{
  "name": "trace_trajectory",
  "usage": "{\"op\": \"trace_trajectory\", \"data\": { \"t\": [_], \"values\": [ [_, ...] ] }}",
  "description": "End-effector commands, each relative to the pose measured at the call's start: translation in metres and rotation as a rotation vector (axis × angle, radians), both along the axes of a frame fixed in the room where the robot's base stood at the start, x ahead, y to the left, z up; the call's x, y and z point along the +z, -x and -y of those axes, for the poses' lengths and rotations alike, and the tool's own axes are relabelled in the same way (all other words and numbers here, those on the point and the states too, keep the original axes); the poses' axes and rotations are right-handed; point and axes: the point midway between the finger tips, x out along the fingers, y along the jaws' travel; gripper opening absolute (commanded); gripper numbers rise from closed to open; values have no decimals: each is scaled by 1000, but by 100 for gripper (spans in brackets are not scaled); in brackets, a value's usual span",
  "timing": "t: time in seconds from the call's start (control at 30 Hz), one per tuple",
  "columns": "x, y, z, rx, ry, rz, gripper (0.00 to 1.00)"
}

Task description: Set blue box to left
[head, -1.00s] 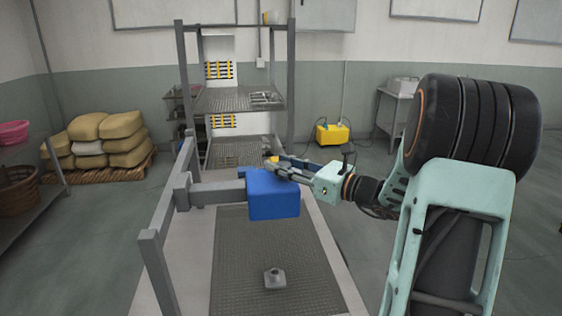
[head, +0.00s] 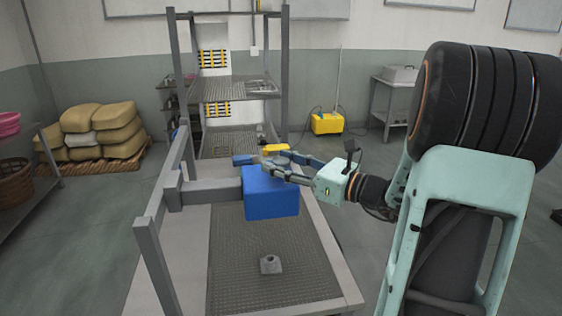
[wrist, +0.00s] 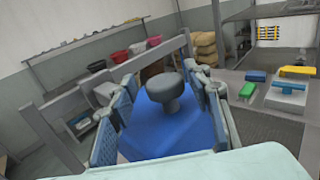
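A large blue box (head: 271,196) is in the middle of the head view, beside the end of a grey horizontal bar. In the wrist view the blue box (wrist: 165,130) fills the lower middle, with a round dark grey knob (wrist: 165,92) on top. My gripper (head: 268,164) is over the top of the box, coming from the right. Its fingers are spread on either side of the knob in the wrist view, with gaps visible. The knob is hidden by the fingers in the head view.
A grey rail frame (head: 170,195) stands left of the box. A small grey block (head: 270,264) lies on the mesh surface in front. Behind is a tall shelf rack (head: 283,75). Small blue (wrist: 256,76) and green (wrist: 248,90) blocks lie to the right in the wrist view.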

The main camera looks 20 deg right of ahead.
Motion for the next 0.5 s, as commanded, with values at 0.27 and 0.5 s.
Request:
{"op": "trace_trajectory", "data": {
  "t": [0.27,0.5],
  "values": [
    [1,-1,0,-1,1,3,49],
    [2,21,16,-6,1,2,49]
  ]
}}
